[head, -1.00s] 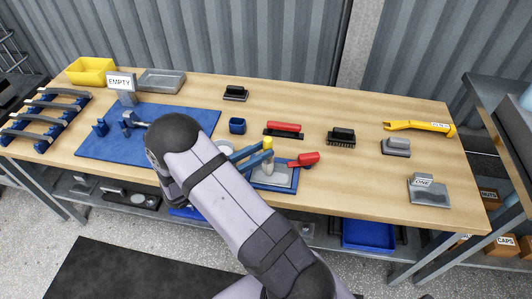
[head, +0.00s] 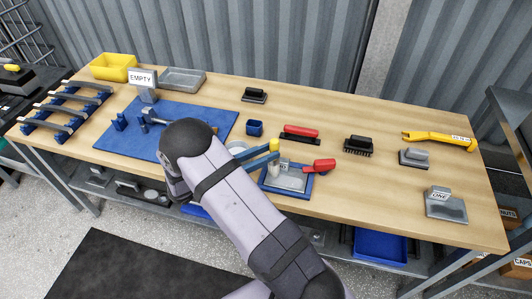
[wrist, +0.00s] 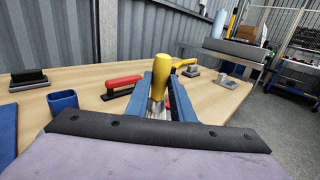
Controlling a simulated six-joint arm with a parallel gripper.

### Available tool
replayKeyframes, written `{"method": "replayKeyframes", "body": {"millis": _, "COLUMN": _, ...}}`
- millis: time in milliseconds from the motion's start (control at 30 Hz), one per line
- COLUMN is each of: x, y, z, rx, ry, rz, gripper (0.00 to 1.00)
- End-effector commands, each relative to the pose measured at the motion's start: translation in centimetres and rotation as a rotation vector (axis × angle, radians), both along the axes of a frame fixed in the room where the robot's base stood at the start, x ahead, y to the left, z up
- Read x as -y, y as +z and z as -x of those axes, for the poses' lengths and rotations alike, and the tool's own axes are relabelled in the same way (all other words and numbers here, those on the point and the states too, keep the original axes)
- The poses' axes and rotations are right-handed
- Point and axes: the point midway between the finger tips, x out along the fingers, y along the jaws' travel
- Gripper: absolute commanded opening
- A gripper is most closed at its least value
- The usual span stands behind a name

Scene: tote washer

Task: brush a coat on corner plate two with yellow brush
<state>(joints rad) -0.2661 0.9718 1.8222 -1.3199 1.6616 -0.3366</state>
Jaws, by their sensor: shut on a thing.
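My gripper (head: 266,157) has blue fingers shut on the yellow brush (head: 275,145), held upright. In the wrist view its yellow handle (wrist: 161,68) stands up between the fingers. The brush is over a grey plate (head: 290,181) lying in a blue fixture (head: 298,193) with a red handle (head: 319,166) at its right. A label on this plate is mostly hidden by the brush, so I cannot read it. I cannot tell whether the bristles touch the plate. Another grey plate (head: 445,208) at the right is labelled ONE.
A red-handled brush (head: 301,132), black-handled brush (head: 358,146), grey block (head: 414,159) and yellow tool (head: 438,138) lie behind and right. A blue cup (head: 255,128) stands behind the gripper. A blue mat (head: 130,145), EMPTY sign (head: 142,78) and rack (head: 70,108) are left.

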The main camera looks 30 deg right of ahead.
Motion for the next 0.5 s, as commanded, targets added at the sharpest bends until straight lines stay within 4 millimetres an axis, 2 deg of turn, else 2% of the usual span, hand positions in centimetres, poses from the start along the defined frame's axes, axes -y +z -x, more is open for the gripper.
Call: {"method": "replayKeyframes", "body": {"millis": 500, "x": -1.0, "y": 0.0, "z": 1.0, "rx": -0.002, "ry": 0.001, "rz": -0.001, "gripper": 0.00}}
